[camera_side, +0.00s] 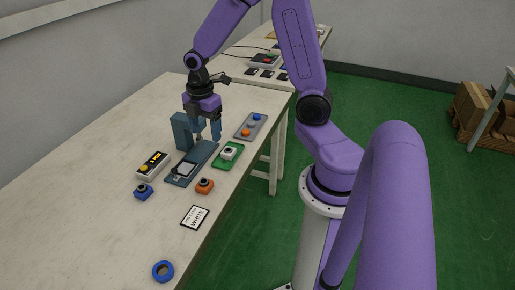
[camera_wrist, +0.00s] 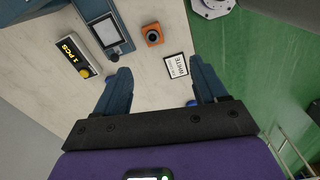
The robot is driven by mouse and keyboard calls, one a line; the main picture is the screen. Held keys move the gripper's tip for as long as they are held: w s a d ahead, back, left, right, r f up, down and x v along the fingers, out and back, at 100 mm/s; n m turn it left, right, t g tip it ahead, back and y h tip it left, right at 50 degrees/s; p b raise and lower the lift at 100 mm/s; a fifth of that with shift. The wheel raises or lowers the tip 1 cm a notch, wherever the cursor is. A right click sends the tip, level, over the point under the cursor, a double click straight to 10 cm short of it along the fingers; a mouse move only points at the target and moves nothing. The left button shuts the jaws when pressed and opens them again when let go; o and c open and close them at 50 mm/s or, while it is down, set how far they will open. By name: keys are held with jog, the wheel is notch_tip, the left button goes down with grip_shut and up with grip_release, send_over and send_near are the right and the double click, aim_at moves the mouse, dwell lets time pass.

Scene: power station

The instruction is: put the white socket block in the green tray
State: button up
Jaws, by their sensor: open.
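The white socket block (camera_side: 229,152), with a dark round opening on top, sits upright in the green tray (camera_side: 222,165) near the table's right edge. My gripper (camera_side: 202,138) is above the blue-grey test stand, to the left of and higher than the tray, apart from the block. In the wrist view my gripper (camera_wrist: 160,82) shows two blue fingers spread wide with nothing between them but a view of the table. The block and the green tray are not in the wrist view.
A blue-grey stand (camera_side: 178,179) with a small screen lies below my gripper. Around it are a counter box (camera_side: 153,165), a blue block (camera_side: 143,191), an orange block (camera_side: 204,186), a grey tray (camera_side: 243,131) with blocks, a WHITE card (camera_side: 195,217) and a blue ring (camera_side: 163,271). The table's left side is clear.

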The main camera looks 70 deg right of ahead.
jog(key=s+a+r+m, duration=0.1)
jog(key=s+a+r, duration=0.1)
jog(key=s+a, duration=0.2)
jog(key=s+a+r+m, duration=0.1)
jog(key=s+a+r, duration=0.1)
jog(key=s, duration=0.7)
jog(key=s+a+r+m, duration=0.1)
jog(key=s+a+r, duration=0.1)
jog(key=s+a, duration=0.3)
jog(key=s, duration=0.2)
jog(key=shift+s+a+r+m, duration=0.3)
jog(key=shift+a+r, duration=0.05)
jog(key=shift+r, duration=0.05)
